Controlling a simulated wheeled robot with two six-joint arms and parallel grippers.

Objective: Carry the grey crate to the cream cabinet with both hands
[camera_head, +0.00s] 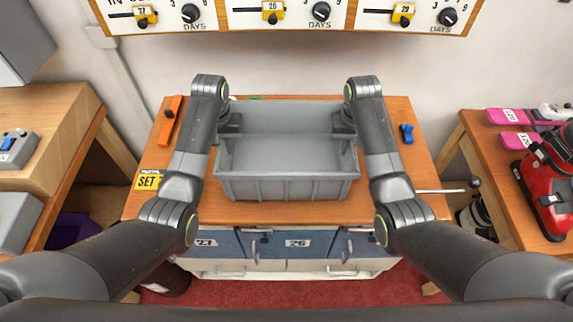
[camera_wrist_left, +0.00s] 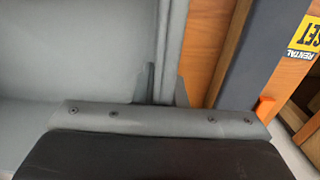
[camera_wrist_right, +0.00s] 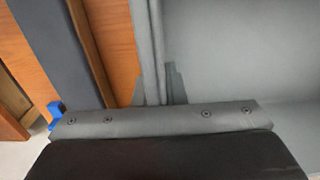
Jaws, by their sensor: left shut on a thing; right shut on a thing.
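The grey crate (camera_head: 287,188) is an open, empty bin in the middle of the head view, level, over the wooden top (camera_head: 250,211) of a cabinet. I cannot tell whether its base touches that top. My left gripper (camera_head: 231,124) is shut on the crate's left wall, and my right gripper (camera_head: 343,123) is shut on its right wall. The wrist views show the fingers on the crate's wall, left (camera_wrist_left: 160,85) and right (camera_wrist_right: 168,85). The cabinet below has blue drawers (camera_head: 298,243) and a cream lower part (camera_head: 300,266).
An orange tool (camera_head: 171,121) and a yellow "SET" label (camera_head: 147,180) lie left of the crate; a blue item (camera_head: 407,133) lies right. A wooden bench (camera_head: 52,122) stands left. Another bench at right holds red boots (camera_head: 548,180) and pink items (camera_head: 505,117). A dial panel hangs on the wall behind.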

